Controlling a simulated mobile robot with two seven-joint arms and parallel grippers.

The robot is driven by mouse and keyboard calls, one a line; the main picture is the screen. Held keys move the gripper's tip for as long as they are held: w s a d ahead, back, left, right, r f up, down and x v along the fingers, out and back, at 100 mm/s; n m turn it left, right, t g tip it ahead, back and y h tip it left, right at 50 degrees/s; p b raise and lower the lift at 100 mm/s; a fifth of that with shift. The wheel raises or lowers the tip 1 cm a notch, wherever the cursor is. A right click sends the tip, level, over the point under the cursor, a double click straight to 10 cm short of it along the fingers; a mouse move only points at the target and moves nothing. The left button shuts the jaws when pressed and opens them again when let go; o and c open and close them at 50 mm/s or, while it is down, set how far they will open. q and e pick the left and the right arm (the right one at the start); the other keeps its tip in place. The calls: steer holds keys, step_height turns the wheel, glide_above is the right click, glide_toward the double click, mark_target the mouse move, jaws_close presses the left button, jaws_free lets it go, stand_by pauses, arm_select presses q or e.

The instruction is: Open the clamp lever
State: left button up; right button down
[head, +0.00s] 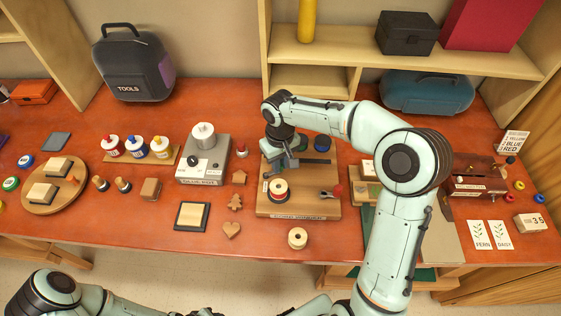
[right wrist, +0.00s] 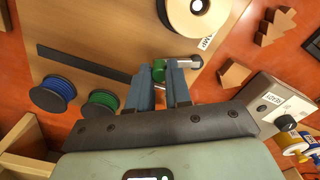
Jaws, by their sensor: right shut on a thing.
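My right gripper (head: 279,165) is at the back left part of the wooden board (head: 325,208). In the right wrist view its fingers (right wrist: 174,80) are shut on a small green piece, which I take to be the grip of the clamp lever (right wrist: 159,70). A short metal cylinder with a dark end (right wrist: 185,62) sits beside the fingertips. A long dark flat bar (right wrist: 80,62) runs over the board toward the fingers; it also shows in the head view (head: 316,161). The fingers and arm hide much of the clamp. My left gripper is out of view.
Blue (right wrist: 52,93) and green (right wrist: 99,103) spools stand behind. The grey scale-like box (head: 204,168) is to the left. A pale spool (head: 298,238) is in front.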

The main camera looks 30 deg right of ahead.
stand_by(0.4)
steer(key=c, duration=1.1)
jaws_free()
steer(key=shift+o, duration=0.2)
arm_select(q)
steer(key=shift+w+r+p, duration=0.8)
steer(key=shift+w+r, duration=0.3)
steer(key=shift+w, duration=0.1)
arm_select(e)
step_height(320, 180, up, 13)
steer(key=shift+r, duration=0.2)
